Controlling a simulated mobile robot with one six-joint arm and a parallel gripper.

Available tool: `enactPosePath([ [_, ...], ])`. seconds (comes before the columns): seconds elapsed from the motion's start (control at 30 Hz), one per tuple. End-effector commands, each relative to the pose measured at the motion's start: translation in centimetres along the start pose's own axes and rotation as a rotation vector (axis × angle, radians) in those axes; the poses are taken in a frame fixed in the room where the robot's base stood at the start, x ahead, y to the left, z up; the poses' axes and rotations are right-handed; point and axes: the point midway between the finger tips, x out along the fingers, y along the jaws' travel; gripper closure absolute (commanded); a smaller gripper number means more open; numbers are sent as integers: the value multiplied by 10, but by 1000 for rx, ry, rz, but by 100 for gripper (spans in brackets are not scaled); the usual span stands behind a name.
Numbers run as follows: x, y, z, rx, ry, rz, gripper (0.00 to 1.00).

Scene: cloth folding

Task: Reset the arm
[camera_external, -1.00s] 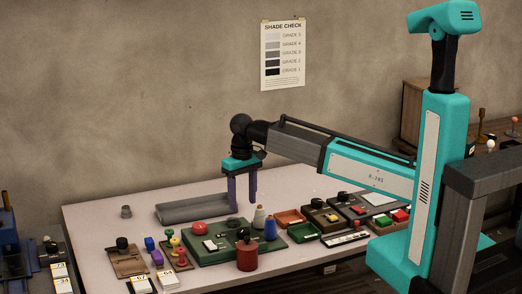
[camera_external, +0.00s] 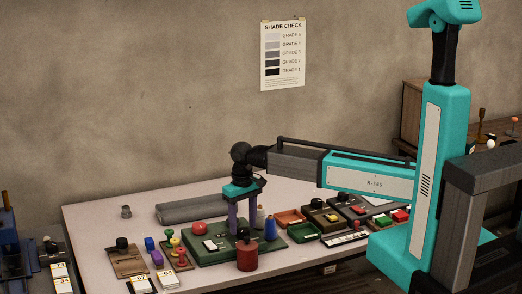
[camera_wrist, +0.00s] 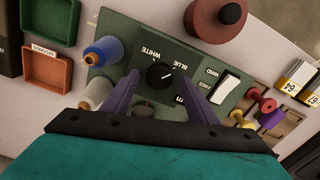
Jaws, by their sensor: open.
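My gripper (camera_external: 242,218) points down over the green control panel (camera_external: 205,252), its two purple fingers apart with nothing between them. In the wrist view, the open gripper (camera_wrist: 162,94) straddles the near side of a black dial (camera_wrist: 160,73) on a dark plate marked WHITE and BLUE. I cannot tell whether the fingertips touch the panel. A grey, rolled-looking cloth (camera_external: 190,211) lies behind the panel, apart from my gripper.
A blue spool (camera_external: 270,230) and a pale spool (camera_wrist: 95,92) stand at the panel's edge, close to the fingers. A red cylinder (camera_external: 247,257) stands in front. Orange tray (camera_external: 290,217) and button boxes are to the right. The table's back left is mostly clear.

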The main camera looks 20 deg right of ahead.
Motion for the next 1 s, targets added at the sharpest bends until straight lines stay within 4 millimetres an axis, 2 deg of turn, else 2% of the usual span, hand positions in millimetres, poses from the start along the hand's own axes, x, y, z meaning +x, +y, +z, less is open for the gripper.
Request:
enactPosePath([
  [0.2, 17, 0, 0, -13, 0, 0, 47],
  [0.7, 16, 0, 0, -243, 0, 0, 47],
  [1.0, 16, 0, 0, -303, 0, 0, 47],
])
